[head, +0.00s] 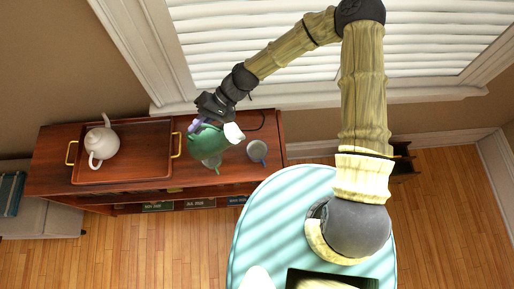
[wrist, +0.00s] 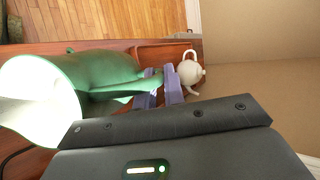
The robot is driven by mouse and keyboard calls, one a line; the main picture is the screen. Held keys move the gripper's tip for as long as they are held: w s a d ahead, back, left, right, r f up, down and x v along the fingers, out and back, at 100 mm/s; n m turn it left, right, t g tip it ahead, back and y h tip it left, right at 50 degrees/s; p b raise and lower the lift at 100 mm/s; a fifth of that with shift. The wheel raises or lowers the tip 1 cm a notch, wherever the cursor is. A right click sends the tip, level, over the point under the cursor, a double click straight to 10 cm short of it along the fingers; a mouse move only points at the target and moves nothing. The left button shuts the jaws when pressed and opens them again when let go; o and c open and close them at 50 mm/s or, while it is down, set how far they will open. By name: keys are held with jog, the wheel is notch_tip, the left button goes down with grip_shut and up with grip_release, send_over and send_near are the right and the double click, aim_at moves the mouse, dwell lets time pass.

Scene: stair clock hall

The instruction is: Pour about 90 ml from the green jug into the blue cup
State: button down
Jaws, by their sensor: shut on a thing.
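My gripper (head: 196,125) is shut on the handle of the green jug (head: 205,140), its purple fingers (wrist: 165,88) on the handle in the wrist view. The jug (wrist: 105,72) is held over the cabinet top, tilted with its pale mouth (head: 233,133) facing right. No stream of liquid shows. The blue cup (head: 257,148), pale with a blue handle, stands upright on the cabinet to the right of the jug's mouth and apart from it. I cannot see how full it is. In the wrist view the cup is not visible.
A pale cup with a green handle (head: 212,162) stands partly hidden under the jug. A white teapot (head: 101,143) sits on a wooden tray (head: 140,172) with brass handles at the left of the cabinet (head: 50,160). A window with blinds (head: 220,50) is behind.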

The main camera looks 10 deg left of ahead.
jog(key=shift+a+r, duration=0.1)
jog(key=shift+r, duration=0.05)
jog(key=shift+a+p, duration=0.15)
jog(key=shift+p, duration=0.15)
jog(key=shift+a+h+p, duration=0.1)
jog(key=shift+h+p, duration=0.2)
jog(key=shift+h, duration=0.1)
dwell(1.5)
jog(key=shift+s+a+f+m+t+h+p, duration=0.15)
jog(key=shift+a+t+h+p, duration=0.1)
jog(key=shift+a+h+p, duration=0.15)
jog(key=shift+s+a+f+m+t+h+p, duration=0.15)
jog(key=shift+a+t+h+p, duration=0.1)
jog(key=shift+a+h+p, duration=0.15)
jog(key=shift+s+a+f+m+t+h+p, duration=0.15)
jog(key=shift+a+f+m+h+p, duration=0.2)
jog(key=shift+a+h, duration=0.3)
jog(key=shift+s+a+f+m+t+h+p, duration=0.15)
jog(key=shift+a+f+h, duration=0.3)
jog(key=shift+a, duration=0.3)
jog(key=shift+s+a+f+m+t+h+b, duration=0.15)
jog(key=shift+a+f+t+h+b, duration=0.1)
jog(key=shift+a+f+h, duration=0.4)
jog(key=shift+a+f+m+t+h+b, duration=0.2)
jog(key=shift+a+f+h+b, duration=0.15)
jog(key=shift+f+h, duration=0.6)
jog(key=shift+s+a+f+m+t+h+b, duration=0.1)
jog(key=shift+a+f+m+t+h+b, duration=0.1)
jog(key=shift+a+f+h, duration=0.45)
jog(key=shift+d, duration=0.1)
